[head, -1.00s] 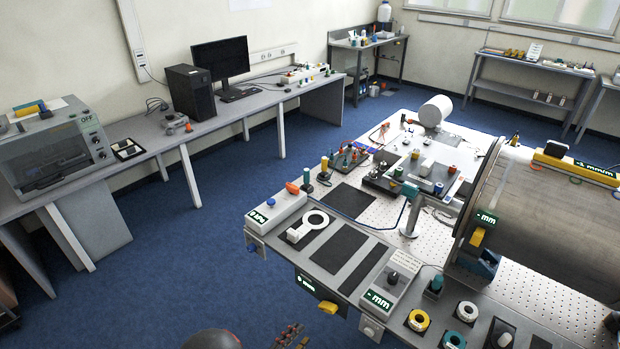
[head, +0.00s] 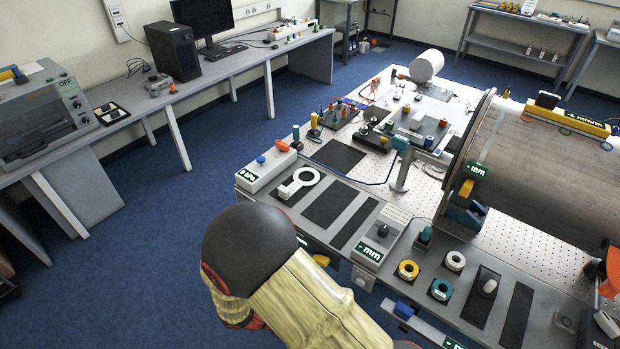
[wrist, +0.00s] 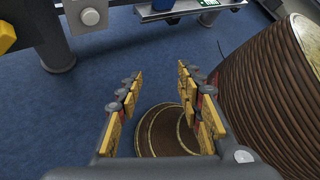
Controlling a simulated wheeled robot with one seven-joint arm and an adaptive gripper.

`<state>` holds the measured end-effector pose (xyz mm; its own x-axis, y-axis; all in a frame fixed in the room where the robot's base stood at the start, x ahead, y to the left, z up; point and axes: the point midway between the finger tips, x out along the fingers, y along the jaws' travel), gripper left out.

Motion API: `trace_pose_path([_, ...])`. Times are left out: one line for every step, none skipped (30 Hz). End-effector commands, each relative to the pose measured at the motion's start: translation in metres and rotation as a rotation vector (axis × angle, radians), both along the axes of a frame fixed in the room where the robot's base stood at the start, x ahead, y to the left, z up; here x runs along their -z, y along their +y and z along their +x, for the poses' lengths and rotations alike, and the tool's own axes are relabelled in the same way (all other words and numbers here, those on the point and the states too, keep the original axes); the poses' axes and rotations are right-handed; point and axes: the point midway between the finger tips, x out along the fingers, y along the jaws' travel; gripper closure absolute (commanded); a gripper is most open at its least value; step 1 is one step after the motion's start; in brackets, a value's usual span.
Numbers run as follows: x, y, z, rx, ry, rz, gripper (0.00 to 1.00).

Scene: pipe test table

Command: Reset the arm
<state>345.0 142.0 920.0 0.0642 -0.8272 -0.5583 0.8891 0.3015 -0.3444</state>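My arm shows in the head view as a dark rounded joint and a yellow ribbed sleeve in front of the table's near edge. My gripper (wrist: 158,78) shows in the wrist view with its two yellow-padded fingers apart and nothing held between them. Blue floor lies beyond the fingertips. The gripper cannot be made out with certainty in the head view.
The pipe test table (head: 400,295) carries a large metal pipe (head: 555,180), a white ring (head: 300,183) and several small instruments. A long side bench (head: 200,100) stands at left. Blue floor (head: 180,240) is clear between them. A brown ribbed cylinder (wrist: 265,95) is close at right in the wrist view.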

Motion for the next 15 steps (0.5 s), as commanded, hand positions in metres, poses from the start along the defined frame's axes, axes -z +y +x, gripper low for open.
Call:
trace_pose_path([-0.013,-0.002,-0.002,0.099,-0.065,0.060,0.63])
trace_pose_path([-0.019,-0.003,-0.004,0.160,-0.103,0.095,0.63])
trace_pose_path([-0.028,-0.004,-0.007,0.241,-0.153,0.136,0.63])
trace_pose_path([-0.035,-0.005,-0.009,0.302,-0.188,0.167,0.63])
trace_pose_path([-0.041,-0.006,-0.011,0.361,-0.223,0.198,0.63])
trace_pose_path([-0.050,-0.007,-0.013,0.440,-0.269,0.236,0.63])
trace_pose_path([-0.057,-0.008,-0.015,0.498,-0.301,0.266,0.63])
trace_pose_path([-0.063,-0.009,-0.017,0.556,-0.332,0.292,0.63])
trace_pose_path([-0.072,-0.010,-0.018,0.631,-0.374,0.329,0.63])
trace_pose_path([-0.079,-0.011,-0.019,0.687,-0.405,0.356,0.63])
trace_pose_path([-0.085,-0.012,-0.020,0.742,-0.433,0.380,0.63])
trace_pose_path([-0.094,-0.013,-0.021,0.814,-0.471,0.416,0.63])
trace_pose_path([-0.100,-0.015,-0.022,0.868,-0.499,0.440,0.63])
trace_pose_path([-0.107,-0.016,-0.023,0.918,-0.525,0.466,0.63])
trace_pose_path([-0.116,-0.018,-0.024,0.986,-0.558,0.498,0.63])
